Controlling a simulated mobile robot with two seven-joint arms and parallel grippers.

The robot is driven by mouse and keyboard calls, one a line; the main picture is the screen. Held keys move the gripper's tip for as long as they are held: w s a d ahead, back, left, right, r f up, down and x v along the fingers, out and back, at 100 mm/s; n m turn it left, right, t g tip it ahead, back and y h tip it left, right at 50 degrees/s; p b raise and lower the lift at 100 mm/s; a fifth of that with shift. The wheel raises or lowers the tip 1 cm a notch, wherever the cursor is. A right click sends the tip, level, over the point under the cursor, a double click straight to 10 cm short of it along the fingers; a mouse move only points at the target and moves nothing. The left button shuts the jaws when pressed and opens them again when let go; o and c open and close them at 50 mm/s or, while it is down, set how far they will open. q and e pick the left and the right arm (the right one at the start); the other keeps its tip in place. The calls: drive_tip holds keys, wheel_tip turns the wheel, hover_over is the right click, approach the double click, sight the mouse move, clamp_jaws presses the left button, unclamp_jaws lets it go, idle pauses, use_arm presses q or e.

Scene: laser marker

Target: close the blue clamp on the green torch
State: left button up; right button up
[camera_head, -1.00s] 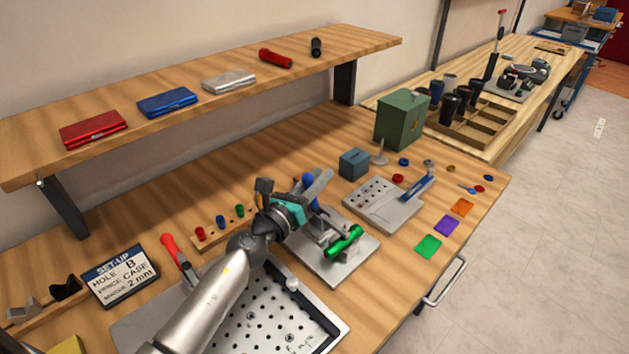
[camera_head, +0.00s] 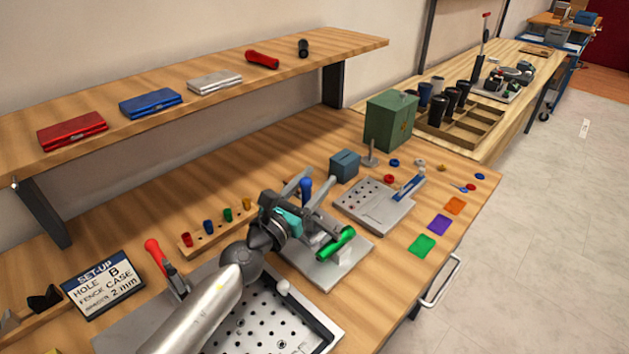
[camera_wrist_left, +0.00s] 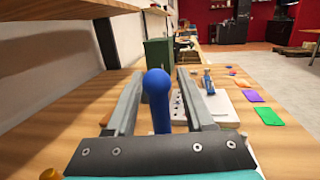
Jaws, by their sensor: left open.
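The green torch (camera_head: 336,243) lies across the holder on a grey plate (camera_head: 352,255) on the bench. The blue clamp's handle (camera_head: 306,187) stands upright just behind the torch; the clamp's lower part is mostly hidden by my gripper. My left gripper (camera_head: 312,184) is open, with its fingers reaching past the handle. In the left wrist view the blue handle (camera_wrist_left: 158,98) stands between the two fingers, nearer the left one, and I cannot tell if either touches it. My right gripper is not in view.
A second plate (camera_head: 365,208) with a lowered blue lever (camera_head: 408,187) lies beyond the torch's plate. A blue-grey box (camera_head: 344,165) and green cabinet (camera_head: 390,120) stand behind. A red-handled clamp (camera_head: 158,258) and perforated tray (camera_head: 270,318) are nearer. The shelf (camera_head: 225,65) overhangs the bench's back.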

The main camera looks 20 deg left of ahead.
use_arm(q)
drive_tip(key=b+v, duration=0.4)
drive_tip(key=v, duration=0.8)
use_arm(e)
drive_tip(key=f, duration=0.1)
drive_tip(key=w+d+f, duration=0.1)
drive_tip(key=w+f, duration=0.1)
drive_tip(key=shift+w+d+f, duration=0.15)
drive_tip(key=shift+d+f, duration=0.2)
use_arm(q)
drive_tip(key=shift+a+r, duration=0.1)
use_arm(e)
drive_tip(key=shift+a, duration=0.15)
